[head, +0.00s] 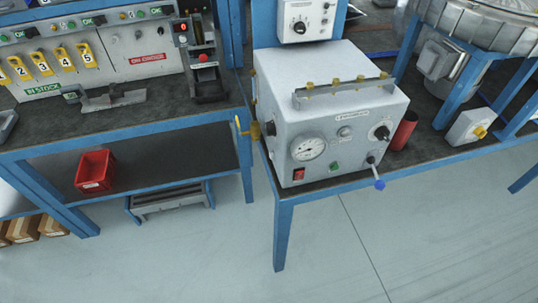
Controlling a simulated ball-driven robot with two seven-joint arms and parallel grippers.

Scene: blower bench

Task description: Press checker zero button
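No label reading "checker" or "zero" is legible, so I cannot tell which button it is. A dark upright device (205,75) stands at the back of the left bench, with a small red display (182,27) and a round red button (203,58). A grey box (330,115) on the right bench has a dial gauge (309,147), a red switch (299,174), a green button (334,166), a black knob (382,132) and a blue-tipped lever (379,184). Neither of my grippers is in view.
The left bench carries a panel with yellow numbered tags (62,57) and a grey metal bracket (112,98). A red bin (95,171) sits on its lower shelf. A red cylinder (404,130) stands beside the grey box. The floor (400,240) in front is clear.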

